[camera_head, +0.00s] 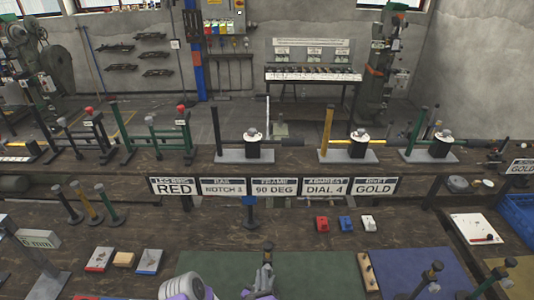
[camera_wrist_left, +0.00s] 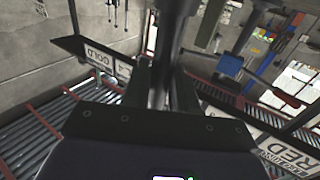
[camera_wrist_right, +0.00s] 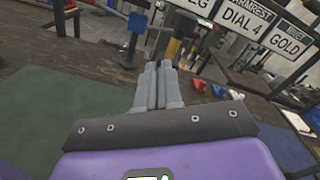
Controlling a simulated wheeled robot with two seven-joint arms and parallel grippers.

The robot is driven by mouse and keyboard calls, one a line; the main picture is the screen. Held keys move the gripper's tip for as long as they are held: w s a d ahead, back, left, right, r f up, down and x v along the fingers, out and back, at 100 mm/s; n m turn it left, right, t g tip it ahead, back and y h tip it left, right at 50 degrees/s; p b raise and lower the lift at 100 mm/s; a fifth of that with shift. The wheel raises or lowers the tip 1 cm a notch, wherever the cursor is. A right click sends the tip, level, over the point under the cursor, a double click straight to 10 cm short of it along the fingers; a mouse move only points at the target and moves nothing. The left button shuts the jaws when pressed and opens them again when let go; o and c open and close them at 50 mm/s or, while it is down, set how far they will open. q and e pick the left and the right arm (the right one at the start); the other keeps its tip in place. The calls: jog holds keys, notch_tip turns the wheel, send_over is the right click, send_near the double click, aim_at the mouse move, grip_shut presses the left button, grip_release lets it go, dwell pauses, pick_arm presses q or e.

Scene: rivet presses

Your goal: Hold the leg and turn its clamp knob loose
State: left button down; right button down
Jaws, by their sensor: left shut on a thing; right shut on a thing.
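A dark upright leg (camera_wrist_left: 158,45) stands between the fingers of my left gripper (camera_wrist_left: 160,85) in the left wrist view, and the gripper is shut on it. In the head view a dark knobbed top (camera_head: 268,247), apparently the leg's, shows above the grey fingers at the bottom centre. My right gripper (camera_wrist_right: 158,85) has its grey fingers nearly together in the right wrist view. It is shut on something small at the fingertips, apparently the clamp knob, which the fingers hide. How far the knob is turned cannot be seen.
A green mat (camera_head: 318,275) and a blue mat (camera_head: 425,270) lie on the near bench. Red, blue and white blocks (camera_head: 345,224) sit behind them. A row of signs (camera_head: 273,188) hangs below the rear bench. Several loose posts (camera_head: 88,205) stand at left.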

jog(key=shift+a+f, duration=0.35)
jog(key=shift+a, duration=0.1)
jog(key=shift+a+r, duration=0.1)
dwell(0.4)
jog(key=s, duration=0.6)
jog(key=shift+a+r, duration=0.15)
jog(key=shift+r, duration=0.05)
jog(key=shift+h, duration=0.3)
jog(key=shift+w+d+r, duration=0.2)
jog(key=shift+w+d, duration=0.35)
jog(key=shift+w, duration=0.6)
jog(key=shift+w+d+r, duration=0.2)
jog(key=shift+w+d, duration=0.4)
jog(key=shift+w, duration=0.55)
jog(key=shift+w+d+r, duration=0.2)
jog(key=shift+w+d, duration=0.35)
jog(key=shift+w, duration=0.6)
